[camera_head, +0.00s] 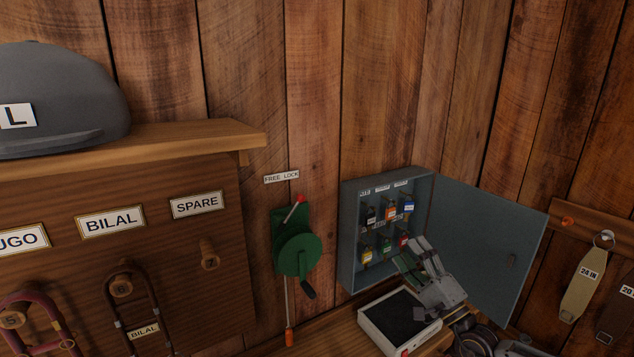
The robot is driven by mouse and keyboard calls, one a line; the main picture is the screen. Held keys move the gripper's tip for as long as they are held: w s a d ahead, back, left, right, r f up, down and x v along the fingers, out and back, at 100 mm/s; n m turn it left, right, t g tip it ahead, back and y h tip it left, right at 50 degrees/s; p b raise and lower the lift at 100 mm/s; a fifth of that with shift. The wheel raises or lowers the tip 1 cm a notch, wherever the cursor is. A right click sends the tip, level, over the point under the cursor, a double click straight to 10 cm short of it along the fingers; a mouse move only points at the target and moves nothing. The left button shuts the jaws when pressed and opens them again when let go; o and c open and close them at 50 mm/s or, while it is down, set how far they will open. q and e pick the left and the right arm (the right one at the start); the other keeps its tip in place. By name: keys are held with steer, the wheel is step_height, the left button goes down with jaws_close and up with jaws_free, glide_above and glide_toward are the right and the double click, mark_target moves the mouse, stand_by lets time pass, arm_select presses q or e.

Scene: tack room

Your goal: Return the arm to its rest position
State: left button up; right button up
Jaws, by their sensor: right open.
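My right gripper (419,263) is in front of the lower part of an open grey-blue key cabinet (348,235) on the wall. Its arm comes in from the bottom right. The gripper is open, and I see nothing held in it. It hides the cabinet's lower right part. Several tagged keys hang inside the cabinet on hooks, with an orange tag (390,212) in the top row. My left gripper is out of view.
The cabinet door (490,245) stands open to the right. A white-rimmed tray (375,335) sits on a ledge below. A green winch (299,255) is left of the cabinet. A labelled board (190,260) with bridles and a shelf (200,137) with a grey helmet (60,90) are left.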

steer(key=s+d+f+n+g+h, duration=0.2)
steer(key=s+f+n+g+h, duration=0.25)
steer(key=f+n+h, duration=0.7)
steer(key=s+d+f+n+g+h, duration=0.1)
steer(key=s+f+n+g+h, duration=0.35)
steer(key=n, duration=1.25)
steer(key=s+a+f+m+g+y, duration=0.2)
steer(key=s+f+m+g+y, duration=0.15)
steer(key=s+f+m, duration=0.5)
steer(key=s+a+f+m+g+y, duration=0.2)
steer(key=s+f+m+g, duration=0.25)
steer(key=s, duration=0.75)
step_height(320, 180, down, 34)
steer(key=s+g, duration=0.1)
steer(key=s, duration=0.2)
steer(key=s+d+f, duration=0.2)
steer(key=s+f, duration=0.8)
steer(key=s, duration=0.1)
steer(key=s+d+f+g, duration=0.1)
steer(key=s+d+f, duration=0.1)
steer(key=s+f, duration=0.8)
steer(key=shift+s+b, duration=0.4)
steer(key=shift+s, duration=0.05)
